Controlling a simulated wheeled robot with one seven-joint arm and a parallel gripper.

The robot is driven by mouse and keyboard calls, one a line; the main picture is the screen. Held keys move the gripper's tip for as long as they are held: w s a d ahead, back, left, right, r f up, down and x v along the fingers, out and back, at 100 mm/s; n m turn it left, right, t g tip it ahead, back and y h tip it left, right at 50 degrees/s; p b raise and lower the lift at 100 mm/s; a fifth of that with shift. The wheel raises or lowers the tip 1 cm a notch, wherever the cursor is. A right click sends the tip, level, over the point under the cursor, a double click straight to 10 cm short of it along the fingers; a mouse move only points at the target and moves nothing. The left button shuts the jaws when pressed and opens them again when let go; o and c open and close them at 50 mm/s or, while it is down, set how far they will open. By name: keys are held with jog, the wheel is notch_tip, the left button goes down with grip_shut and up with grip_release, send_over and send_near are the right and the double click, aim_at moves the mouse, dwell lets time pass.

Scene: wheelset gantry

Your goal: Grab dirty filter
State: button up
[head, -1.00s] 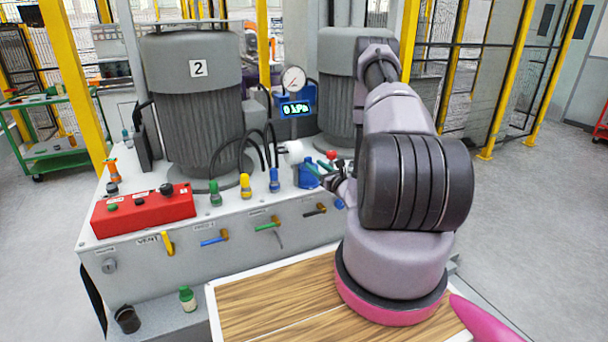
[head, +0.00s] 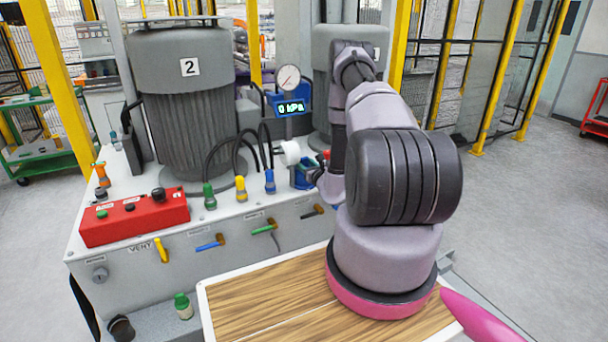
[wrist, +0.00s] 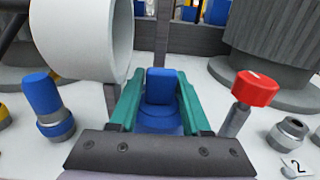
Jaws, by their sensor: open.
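No part is clearly marked as the dirty filter. A white cylinder, possibly a filter or its housing, (head: 290,152) stands by the blue fitting on the bench; it looms large at the upper left of the wrist view (wrist: 78,38). My gripper (wrist: 163,82) is open, its teal fingers spread with a blue block-shaped part (wrist: 160,88) seen between them. I cannot tell whether the fingers touch it. The white cylinder is left of the fingers, outside them. In the head view my arm hides most of the gripper.
A red-knobbed valve (wrist: 253,90) stands close right of the fingers. A blue-capped fitting (wrist: 47,105) is at left. The bench holds the grey tank marked 2 (head: 190,115), a gauge (head: 288,78), a red control box (head: 134,215) and hoses.

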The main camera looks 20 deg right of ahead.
jog(key=shift+w, duration=1.25)
grip_shut()
jog(key=shift+r, duration=0.1)
